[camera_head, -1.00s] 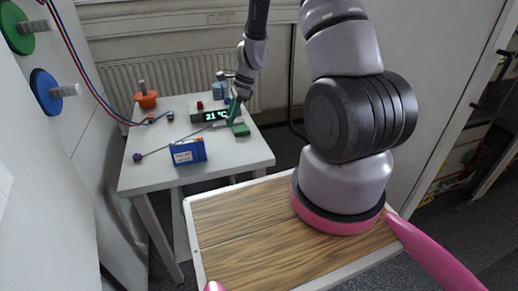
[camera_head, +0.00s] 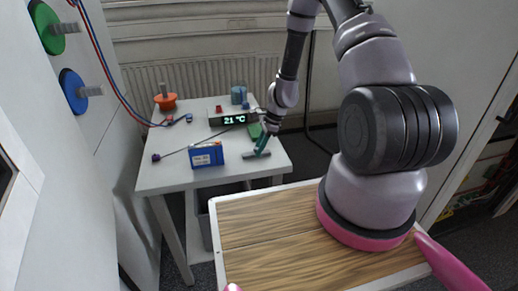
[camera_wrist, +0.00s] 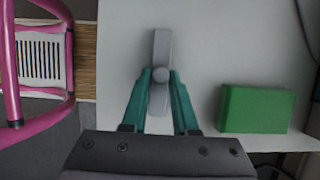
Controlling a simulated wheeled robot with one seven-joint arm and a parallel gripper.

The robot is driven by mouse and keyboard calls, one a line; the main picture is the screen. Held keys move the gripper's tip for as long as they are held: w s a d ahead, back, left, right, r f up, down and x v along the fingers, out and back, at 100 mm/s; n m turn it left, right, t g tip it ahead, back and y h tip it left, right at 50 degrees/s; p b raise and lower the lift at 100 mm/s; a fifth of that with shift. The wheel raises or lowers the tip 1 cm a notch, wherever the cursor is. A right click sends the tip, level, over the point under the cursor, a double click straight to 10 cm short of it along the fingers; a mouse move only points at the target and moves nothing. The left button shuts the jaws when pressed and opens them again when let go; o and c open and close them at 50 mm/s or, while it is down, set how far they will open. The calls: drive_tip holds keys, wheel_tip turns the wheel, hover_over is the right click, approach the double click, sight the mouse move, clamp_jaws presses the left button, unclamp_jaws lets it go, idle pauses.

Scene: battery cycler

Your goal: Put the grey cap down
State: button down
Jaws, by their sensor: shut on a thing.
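The grey cap is a flat grey bar with a round knob in its middle. In the wrist view the cap (camera_wrist: 161,46) lies between the teal fingers of my gripper (camera_wrist: 161,74), which are shut on its knob. In the head view the cap (camera_head: 251,155) is at the table's front right, under my gripper (camera_head: 261,146). The white table (camera_head: 172,178) is just below it; I cannot tell whether the cap touches the tabletop.
A green block (camera_wrist: 257,108) lies right of my gripper in the wrist view. A blue battery box (camera_head: 206,154) stands left of the cap. A temperature display (camera_head: 232,119), blue cylinders (camera_head: 238,95) and an orange piece (camera_head: 165,101) stand further back. A thin rod (camera_head: 184,149) lies behind the box.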

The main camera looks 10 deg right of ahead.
drive_tip(key=shift+f, duration=0.15)
drive_tip(key=c, duration=0.7)
unclamp_jaws()
